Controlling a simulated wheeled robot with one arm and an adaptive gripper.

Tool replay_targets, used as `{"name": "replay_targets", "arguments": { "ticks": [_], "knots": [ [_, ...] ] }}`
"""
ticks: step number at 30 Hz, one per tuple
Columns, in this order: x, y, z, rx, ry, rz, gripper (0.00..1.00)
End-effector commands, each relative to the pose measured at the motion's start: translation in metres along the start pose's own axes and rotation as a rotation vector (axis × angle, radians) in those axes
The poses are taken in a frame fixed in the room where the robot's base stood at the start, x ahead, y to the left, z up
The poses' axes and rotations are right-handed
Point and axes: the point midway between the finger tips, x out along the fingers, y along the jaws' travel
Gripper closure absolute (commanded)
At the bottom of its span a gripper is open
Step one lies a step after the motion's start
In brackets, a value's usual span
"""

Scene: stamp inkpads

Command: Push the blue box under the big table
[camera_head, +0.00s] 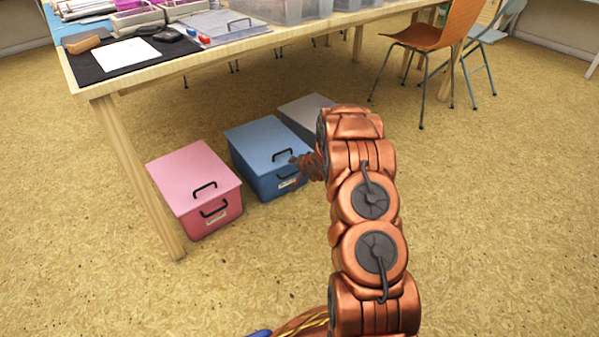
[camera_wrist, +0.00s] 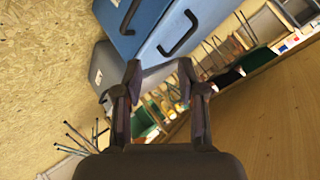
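The blue box (camera_head: 264,143) stands on the floor at the front edge of the big table (camera_head: 185,62), between a pink box and a grey box. Its lid has a black handle, and a second handle and a label are on its front. My gripper (camera_head: 308,162) is beside the right front of the blue box, partly hidden by my arm. In the wrist view the blue box (camera_wrist: 150,25) fills the top, ahead of my gripper (camera_wrist: 160,70). The two fingers are apart with nothing between them. I cannot tell whether a finger touches the box.
The pink box (camera_head: 190,175) stands left of the blue box, near a table leg (camera_head: 140,175). The grey box (camera_head: 303,108) stands to its right, partly behind my arm. An orange chair (camera_head: 430,40) is at the right. The floor (camera_head: 500,200) at the right is clear.

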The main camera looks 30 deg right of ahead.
Motion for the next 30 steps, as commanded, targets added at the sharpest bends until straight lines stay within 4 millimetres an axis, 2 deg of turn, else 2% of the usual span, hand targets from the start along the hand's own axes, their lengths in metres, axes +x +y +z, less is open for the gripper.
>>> {"name": "replay_targets", "arguments": {
  "ticks": [1, 11, 19, 30],
  "knots": [
    [-0.013, -0.013, -0.005, -0.03, -0.006, 0.025, 0.6],
    [-0.098, -0.049, 0.001, -0.207, -0.114, 0.22, 0.6],
    [-0.183, -0.071, 0.023, -0.337, -0.243, 0.349, 0.6],
    [-0.319, -0.088, 0.075, -0.501, -0.48, 0.472, 0.6]
  ]
}}
